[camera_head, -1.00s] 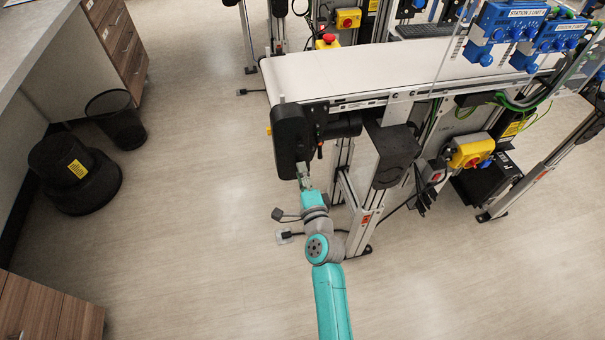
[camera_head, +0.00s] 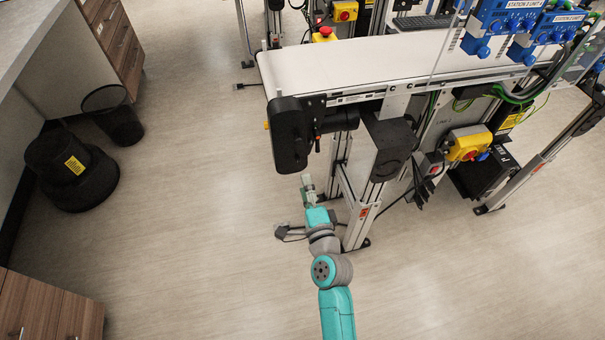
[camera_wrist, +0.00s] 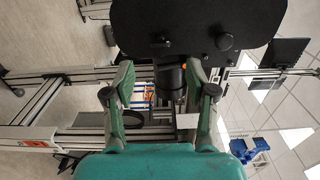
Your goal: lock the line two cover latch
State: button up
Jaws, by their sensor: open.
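The black end cover (camera_head: 287,135) sits on the near end of the belt conveyor and also fills the top of the wrist view (camera_wrist: 195,20). A small dark lever with an orange tip (camera_head: 317,140) stands at its right side; I cannot tell whether this is the latch or how it is set. In the wrist view two dark round knobs, one left (camera_wrist: 161,46) and one right (camera_wrist: 224,41), show on the cover. My gripper (camera_head: 307,182) is open and empty just below the cover, apart from it. Its spread fingers (camera_wrist: 160,78) show below the cover face.
The conveyor's metal leg (camera_head: 360,215) and a dark box-shaped unit (camera_head: 390,145) stand right of my gripper. A yellow switch box (camera_head: 467,145) is farther right. Cables lie on the floor by the leg. Open floor lies to the left, before the bin (camera_head: 115,120).

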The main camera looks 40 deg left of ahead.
jog(key=shift+v, duration=2.7)
jog(key=s+d+f+n+t+h, duration=0.15)
jog(key=s+d, duration=0.25)
jog(key=d, duration=0.5)
jog(key=s+d+f+t+h, duration=0.1)
jog(key=s+d+f+h, duration=0.15)
jog(key=d, duration=0.55)
jog(key=s+d+f+n+t+h, duration=0.1)
jog(key=s+d+f+h, duration=0.2)
jog(key=d, duration=0.6)
jog(key=s+d+r+n+h, duration=0.2)
jog(key=s+d+r, duration=0.4)
jog(key=s, duration=0.5)
jog(key=s+d+r+n+h, duration=0.3)
jog(key=s+d+r, duration=0.3)
jog(key=s+d, duration=0.2)
jog(key=s+h, duration=0.1)
jog(key=s, duration=0.1)
jog(key=shift+s+n+h, duration=0.35)
jog(key=shift+h, duration=0.05)
jog(key=shift+d, duration=0.1)
